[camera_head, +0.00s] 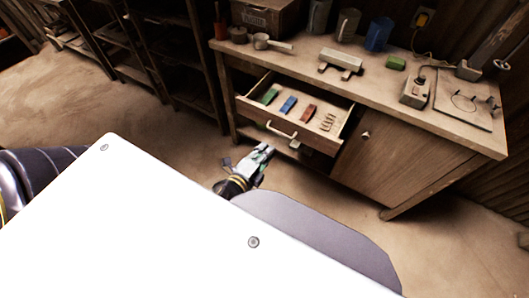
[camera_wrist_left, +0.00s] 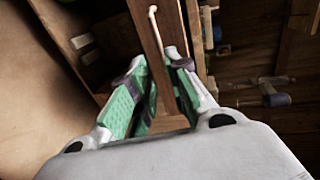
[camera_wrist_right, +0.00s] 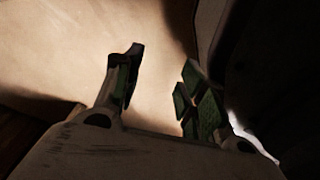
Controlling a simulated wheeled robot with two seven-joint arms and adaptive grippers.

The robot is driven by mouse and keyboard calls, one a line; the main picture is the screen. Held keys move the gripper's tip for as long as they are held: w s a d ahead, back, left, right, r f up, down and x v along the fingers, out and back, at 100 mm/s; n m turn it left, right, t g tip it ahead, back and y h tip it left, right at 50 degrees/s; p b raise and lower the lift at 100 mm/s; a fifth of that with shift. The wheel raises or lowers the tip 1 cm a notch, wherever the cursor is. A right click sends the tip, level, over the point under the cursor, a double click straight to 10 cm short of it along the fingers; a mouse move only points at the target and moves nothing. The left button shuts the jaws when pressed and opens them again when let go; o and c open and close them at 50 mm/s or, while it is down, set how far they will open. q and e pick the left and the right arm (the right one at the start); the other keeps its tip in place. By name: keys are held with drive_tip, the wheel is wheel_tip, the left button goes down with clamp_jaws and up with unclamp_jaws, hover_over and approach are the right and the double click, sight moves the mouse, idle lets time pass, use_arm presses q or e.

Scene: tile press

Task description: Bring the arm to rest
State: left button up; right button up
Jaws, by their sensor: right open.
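My left gripper (camera_head: 262,152) is in front of and below the pulled-out drawer (camera_head: 240,108), near its pale handle (camera_head: 281,131). In the left wrist view its green-padded fingers (camera_wrist_left: 160,75) stand apart, with the wooden drawer front (camera_wrist_left: 148,45) and handle (camera_wrist_left: 153,12) showing between and beyond them. I see nothing held; contact with the drawer cannot be told. My right gripper (camera_wrist_right: 163,65) is open and empty in the right wrist view, with pale floor beyond it. It is hidden in the head view.
The drawer holds a green block (camera_head: 270,96), a blue block (camera_head: 288,105), a red block (camera_head: 308,113) and several small pale pieces (camera_head: 328,122).

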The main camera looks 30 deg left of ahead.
idle(0.4)
use_arm(q)
drive_tip(key=s+a+f+n+g+p, duration=0.1)
drive_tip(key=s+f+n+g, duration=0.25)
drive_tip(key=f, duration=1.35)
drive_tip(key=s+f+n+g+p, duration=0.25)
drive_tip(key=s+f+n, duration=0.2)
drive_tip(key=f, duration=1.15)
drive_tip(key=s+a+f+n+g+p, duration=0.1)
drive_tip(key=s+a+f+n+g, duration=0.3)
drive_tip(key=s+f, duration=0.5)
drive_tip(key=s+a+f+n+g+y+p, duration=0.1)
drive_tip(key=s+a+f+n+g, duration=0.2)
drive_tip(key=s+a+f, duration=0.3)
drive_tip(key=s+f+g, duration=0.1)
drive_tip(key=s+f, duration=0.2)
drive_tip(key=s, duration=0.4)
drive_tip(key=shift+s+n, duration=0.2)
drive_tip(key=shift+n, duration=0.2)
use_arm(e)
drive_tip(key=s+d+g, duration=0.1)
drive_tip(key=s+d, duration=0.3)
drive_tip(key=s, duration=0.5)
drive_tip(key=shift+s+d+r+h, duration=0.3)
drive_tip(key=shift+s+d+r, duration=0.1)
